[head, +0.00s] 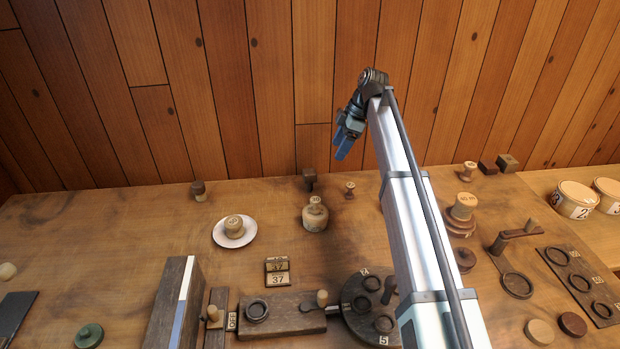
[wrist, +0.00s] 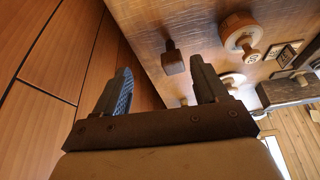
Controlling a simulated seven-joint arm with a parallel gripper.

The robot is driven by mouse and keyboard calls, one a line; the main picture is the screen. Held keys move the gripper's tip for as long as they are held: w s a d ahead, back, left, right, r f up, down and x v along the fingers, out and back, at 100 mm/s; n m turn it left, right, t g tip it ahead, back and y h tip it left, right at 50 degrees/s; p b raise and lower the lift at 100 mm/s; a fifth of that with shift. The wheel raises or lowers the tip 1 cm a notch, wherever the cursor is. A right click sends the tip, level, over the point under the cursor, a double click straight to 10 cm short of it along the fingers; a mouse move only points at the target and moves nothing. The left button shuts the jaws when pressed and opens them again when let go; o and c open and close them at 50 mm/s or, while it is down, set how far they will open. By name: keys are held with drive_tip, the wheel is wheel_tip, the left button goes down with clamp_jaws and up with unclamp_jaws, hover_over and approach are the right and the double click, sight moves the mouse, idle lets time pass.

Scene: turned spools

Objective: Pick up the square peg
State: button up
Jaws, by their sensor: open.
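A dark brown peg with a blocky, square-looking head (head: 309,175) stands near the back edge of the table, in the middle of the head view. It looks like the square peg. It also shows in the wrist view (wrist: 173,62), beyond and between the two fingers. My gripper (head: 346,140) is high above the back of the table, against the wooden wall, up and to the right of the peg in the head view. In the wrist view my gripper (wrist: 160,70) has its fingers wide apart with nothing between them. The peg is well clear of the fingers.
A turned spool (head: 315,214) stands just in front of the peg, and a small light spool (head: 350,189) to its right. A white saucer (head: 222,241) bears another spool. A dark-based peg (head: 198,190) stands farther left. The wooden wall (head: 250,90) rises close behind.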

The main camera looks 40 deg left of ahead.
sight(308, 180)
drive_tip(key=s+a+f, duration=0.1)
drive_tip(key=s+f, duration=0.1)
drive_tip(key=s+a+f+n, duration=0.1)
drive_tip(key=s+a+f, duration=0.1)
drive_tip(key=s+a+f+n+g, duration=0.1)
drive_tip(key=s+f, duration=0.1)
drive_tip(key=shift+s+a+f, duration=0.2)
drive_tip(key=shift+a, duration=0.05)
drive_tip(key=shift+w+x, duration=0.15)
drive_tip(key=shift+x, duration=1.35)
drive_tip(key=shift+w+x, duration=0.1)
drive_tip(key=shift+x, duration=1.4)
drive_tip(key=shift+a, duration=0.1)
drive_tip(key=c, duration=1)
drive_tip(key=shift+c, duration=0.2)
